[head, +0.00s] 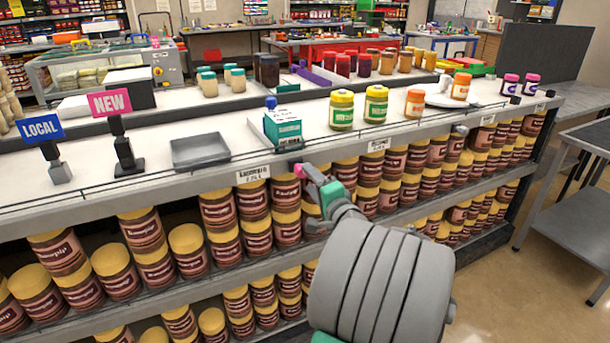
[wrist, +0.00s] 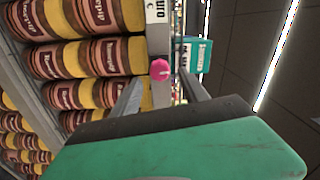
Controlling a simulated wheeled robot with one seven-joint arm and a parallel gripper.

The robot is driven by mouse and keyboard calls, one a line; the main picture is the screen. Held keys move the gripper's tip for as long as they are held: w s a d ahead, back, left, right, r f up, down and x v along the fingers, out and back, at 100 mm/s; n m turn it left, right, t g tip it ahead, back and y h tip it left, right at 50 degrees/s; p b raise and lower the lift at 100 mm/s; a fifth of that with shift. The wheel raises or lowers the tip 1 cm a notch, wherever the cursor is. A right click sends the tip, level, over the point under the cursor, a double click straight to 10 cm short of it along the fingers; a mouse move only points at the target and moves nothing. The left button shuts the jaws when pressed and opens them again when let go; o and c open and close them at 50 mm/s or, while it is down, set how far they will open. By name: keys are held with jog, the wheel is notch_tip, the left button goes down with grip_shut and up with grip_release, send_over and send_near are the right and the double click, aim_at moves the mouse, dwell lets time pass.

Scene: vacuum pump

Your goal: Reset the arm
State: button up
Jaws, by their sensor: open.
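My gripper (head: 308,196) is held out in front of the long shelf unit (head: 230,137), below its top edge, with its green body and grey fingers showing. In the wrist view my gripper (wrist: 161,84) has its two fingers spread apart. A small round pink thing (wrist: 160,69) with a white mark shows in the gap between them. In the head view the pink thing (head: 298,170) appears at the tip of the upper finger. I cannot tell whether a finger touches it. I see nothing clamped in the gripper.
Brown jars with yellow lids (head: 150,237) fill the lower shelves close to the gripper. Open floor lies at the right (head: 500,270).

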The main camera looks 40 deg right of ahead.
jog(key=v, duration=0.3)
jog(key=shift+a, duration=0.1)
jog(key=w+a+n+g+y+p, duration=0.2)
jog(key=a+n+g+y+p, duration=0.25)
jog(key=a, duration=0.75)
jog(key=w+a+n+g+y+p, duration=0.25)
jog(key=a+n+p, duration=0.25)
jog(key=a+n, duration=0.45)
jog(key=s+a+r+n+g+h+p, duration=0.2)
jog(key=s+a+n+g+p, duration=0.3)
jog(key=s+a, duration=0.7)
jog(key=shift+s+r+g+p, duration=0.3)
jog(key=shift+s+g+p, duration=0.6)
jog(key=shift+g, duration=0.2)
